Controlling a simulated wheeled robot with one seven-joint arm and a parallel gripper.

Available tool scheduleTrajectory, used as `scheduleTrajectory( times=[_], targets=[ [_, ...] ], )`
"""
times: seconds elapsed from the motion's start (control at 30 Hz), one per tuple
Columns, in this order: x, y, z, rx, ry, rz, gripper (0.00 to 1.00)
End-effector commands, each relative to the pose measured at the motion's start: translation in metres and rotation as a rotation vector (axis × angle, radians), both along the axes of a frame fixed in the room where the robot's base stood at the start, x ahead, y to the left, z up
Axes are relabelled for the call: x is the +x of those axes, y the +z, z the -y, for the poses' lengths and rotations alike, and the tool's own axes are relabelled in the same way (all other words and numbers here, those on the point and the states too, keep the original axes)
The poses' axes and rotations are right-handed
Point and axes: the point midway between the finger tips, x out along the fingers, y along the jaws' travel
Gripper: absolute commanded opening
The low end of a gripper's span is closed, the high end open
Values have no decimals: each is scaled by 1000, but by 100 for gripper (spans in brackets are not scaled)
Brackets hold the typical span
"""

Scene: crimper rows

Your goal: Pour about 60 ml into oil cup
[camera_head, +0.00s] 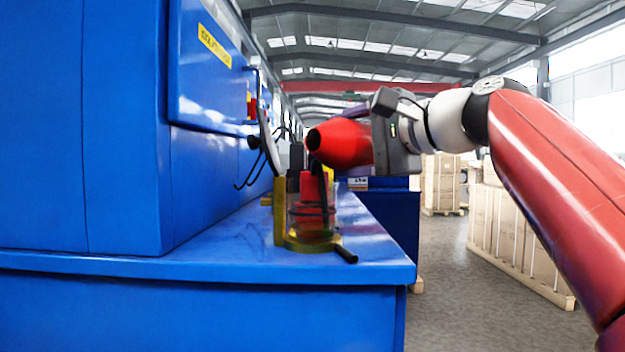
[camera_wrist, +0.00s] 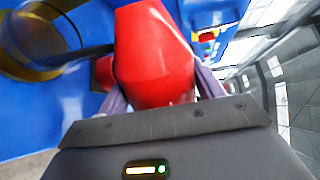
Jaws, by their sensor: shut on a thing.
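My gripper (camera_head: 382,132) is shut on a red container (camera_head: 342,143), which lies tipped nearly on its side with its dark open mouth to the left. The wrist view also shows the red container (camera_wrist: 155,55) between my fingers. The oil cup (camera_head: 312,222), clear-walled with a yellowish base, stands on the blue ledge below the mouth, apart from it. It seems to be the round yellowish thing at the upper left of the wrist view (camera_wrist: 35,70). A dark strip runs down near the cup; I cannot tell whether it is liquid. The level in the cup is unclear.
The blue machine (camera_head: 125,130) rises close on the left, with a tilted panel above. A red part (camera_head: 312,187) and a yellow post (camera_head: 279,212) stand at the cup. A black handle (camera_head: 346,254) sticks out in front. Wooden crates (camera_head: 515,235) stand on the floor at right.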

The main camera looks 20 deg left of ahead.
Motion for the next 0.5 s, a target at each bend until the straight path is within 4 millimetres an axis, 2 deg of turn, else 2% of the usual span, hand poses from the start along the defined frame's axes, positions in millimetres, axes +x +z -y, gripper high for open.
scheduleTrajectory(
  times=[0.5],
  targets=[
    [-1, 2, 0, -24, 0, 45, 38]
  ],
)
